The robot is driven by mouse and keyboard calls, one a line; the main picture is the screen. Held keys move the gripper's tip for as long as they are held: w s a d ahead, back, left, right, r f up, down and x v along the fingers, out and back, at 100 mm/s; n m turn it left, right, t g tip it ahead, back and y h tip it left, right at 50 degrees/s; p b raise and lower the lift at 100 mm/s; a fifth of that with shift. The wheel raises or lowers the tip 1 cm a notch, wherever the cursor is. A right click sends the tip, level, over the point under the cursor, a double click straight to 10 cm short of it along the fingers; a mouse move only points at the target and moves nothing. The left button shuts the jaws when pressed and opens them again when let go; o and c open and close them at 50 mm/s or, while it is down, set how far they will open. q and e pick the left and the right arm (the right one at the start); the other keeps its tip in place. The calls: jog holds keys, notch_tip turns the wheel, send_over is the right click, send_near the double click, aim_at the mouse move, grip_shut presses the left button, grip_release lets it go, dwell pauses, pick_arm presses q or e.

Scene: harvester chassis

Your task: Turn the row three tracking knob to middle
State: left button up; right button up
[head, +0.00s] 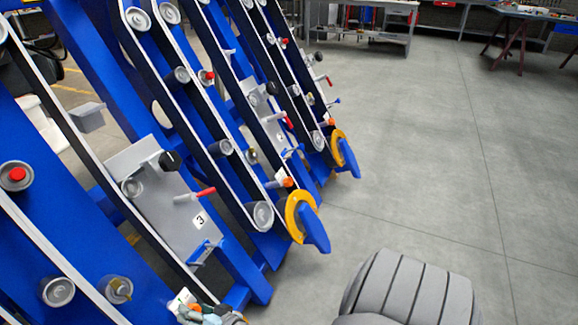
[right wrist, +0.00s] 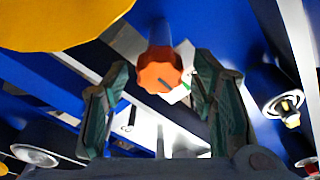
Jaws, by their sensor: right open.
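The orange tracking knob (right wrist: 158,70) shows in the right wrist view, a lobed knob with a dark line on its face, on a shaft in front of a white plate with a green mark (right wrist: 182,92). My right gripper (right wrist: 160,88) is open, one dark green finger on each side of the knob's outline. I cannot tell whether the fingers reach around it; no contact shows. In the head view the right gripper (head: 207,314) is at the bottom edge, below the grey plate marked 3 (head: 165,195); the row three knob is not clear there. My left gripper is out of view.
Blue sloping frames with belts and rollers fill the left. The plate marked 3 carries a black knob (head: 170,161) and a red handle (head: 205,193). A yellow disc (head: 300,216) with a blue arm stands on the neighbouring row. Open grey floor (head: 430,150) lies to the right.

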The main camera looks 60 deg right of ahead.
jog(key=n, duration=0.1)
jog(key=n+b, duration=0.1)
jog(key=shift+f+n+y, duration=0.2)
jog(key=shift+n+y, duration=0.1)
jog(key=shift+n, duration=0.1)
jog(key=n+b, duration=0.1)
jog(key=n, duration=0.3)
jog(key=shift+n+y, duration=0.3)
jog(key=p+v, duration=0.3)
jog(key=v, duration=1.2)
jog(key=s+d+f+g+h+p, duration=0.1)
jog(key=s+g+p, duration=0.3)
jog(key=s+p, duration=0.5)
jog(key=s+d+f+g+p, duration=0.1)
jog(key=s+f+g+p, duration=0.2)
jog(key=s+p, duration=0.6)
jog(key=shift+d+f+g+h+p, duration=0.3)
jog(key=shift+d+g+h+p, duration=0.1)
jog(key=shift+g+p, duration=0.7)
